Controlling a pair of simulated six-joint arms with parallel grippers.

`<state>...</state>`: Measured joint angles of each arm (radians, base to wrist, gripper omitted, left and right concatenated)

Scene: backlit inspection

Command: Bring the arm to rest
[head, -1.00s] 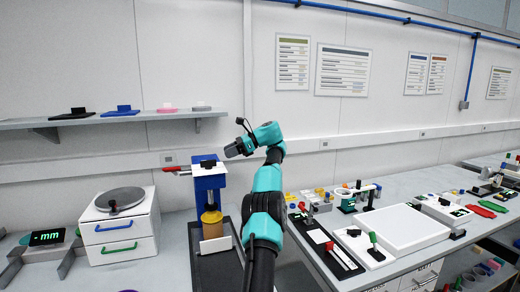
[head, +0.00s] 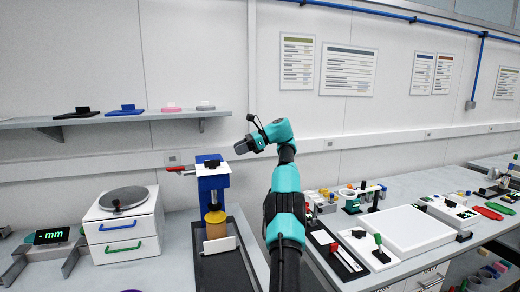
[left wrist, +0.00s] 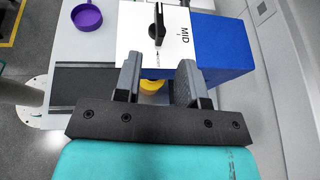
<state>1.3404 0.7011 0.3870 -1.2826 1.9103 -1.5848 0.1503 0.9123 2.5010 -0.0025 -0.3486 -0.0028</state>
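My left arm's teal links (head: 286,178) rise through the middle of the head view. Its gripper (head: 240,147) points left, above and to the right of the blue inspection device (head: 213,183), and is apart from it. In the left wrist view the two grey fingers (left wrist: 158,70) stand apart with nothing between them. Beyond them shows the device's white top with a black knob (left wrist: 157,25) and the label MID. A yellow part (left wrist: 152,86) of the device shows lower down, behind the fingers. My right gripper is not in view.
A white drawer unit with a round grey plate (head: 123,198) stands left. A shelf (head: 150,116) with small coloured pieces hangs behind. A white panel (head: 403,231) and several small fixtures lie on the right bench.

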